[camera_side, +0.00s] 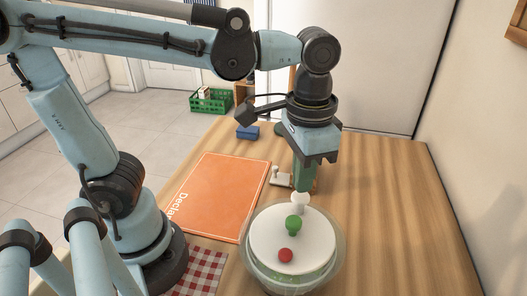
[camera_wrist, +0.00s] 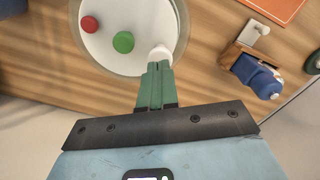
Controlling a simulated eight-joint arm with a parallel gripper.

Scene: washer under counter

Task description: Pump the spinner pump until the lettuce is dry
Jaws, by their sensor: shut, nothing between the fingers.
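The salad spinner (camera_side: 262,238) stands on the wooden table, a clear bowl with a white lid and some green lettuce (camera_side: 287,274) faintly visible through its side. On the lid are a green knob (camera_side: 293,224) near the middle, a red button (camera_side: 286,256) and a white knob (camera_side: 299,202) near the edge. The wrist view also shows the green knob (camera_wrist: 123,42), red button (camera_wrist: 90,24) and white knob (camera_wrist: 160,54). My gripper (camera_side: 303,188) points down with its green fingers shut and empty. The fingertips (camera_wrist: 158,66) are right by the white knob; I cannot tell whether they touch.
An orange board (camera_side: 222,195) lies left of the spinner, with a red checkered cloth (camera_side: 206,268) in front. A blue item (camera_side: 247,132) and a small white-topped item (camera_side: 282,177) sit behind. The table's right side is clear. A green crate (camera_side: 211,101) stands on the floor.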

